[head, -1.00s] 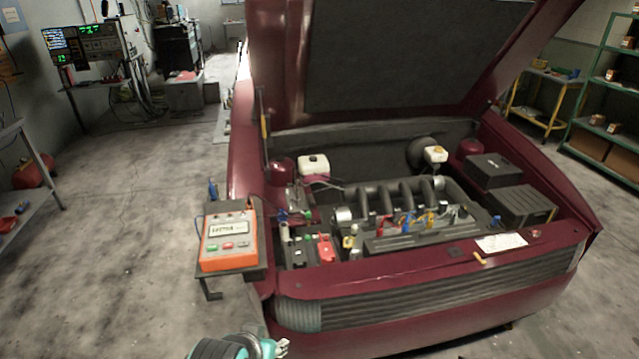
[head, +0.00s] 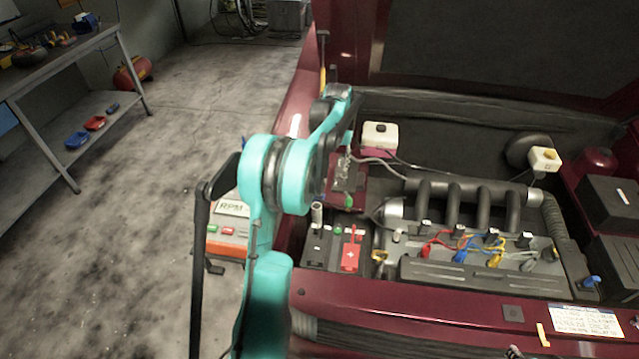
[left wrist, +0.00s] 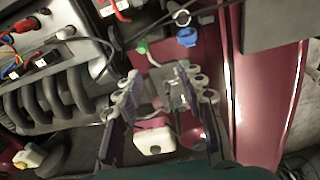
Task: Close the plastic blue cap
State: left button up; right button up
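A small blue cap (left wrist: 187,37) shows in the left wrist view on the dark red bodywork, beside a green cap (left wrist: 141,47). Whether it is open or closed is too small to tell. In the head view my left arm hides that spot; the green cap shows there too (head: 349,201). My left gripper (left wrist: 166,92) has its two fingers spread apart with nothing between them, above the engine bay and apart from the blue cap. In the head view it is mostly hidden at the end of the teal arm. My right gripper is in neither view.
A battery with a red terminal cover (head: 351,257) and the engine with coloured leads (head: 462,240) lie right of my arm. A white reservoir (head: 380,135) stands behind. An orange RPM tester (head: 228,249) is partly behind my arm. Another blue part (head: 589,283) sits at front right.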

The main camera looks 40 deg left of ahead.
pick_arm(q)
jog(key=shift+n+g+h, duration=0.3)
jog(key=shift+n+g, duration=0.2)
jog(key=a+f, duration=0.5)
jog(key=w+a+f, duration=0.1)
jog(key=a+f, duration=0.1)
jog(key=f, duration=0.1)
jog(key=shift+a, duration=0.3)
notch_tip(320, 180, down, 8)
jog(key=shift+a+f+b, duration=0.1)
jog(key=shift+b, duration=0.85)
jog(key=shift+c, duration=0.3)
grip_shut()
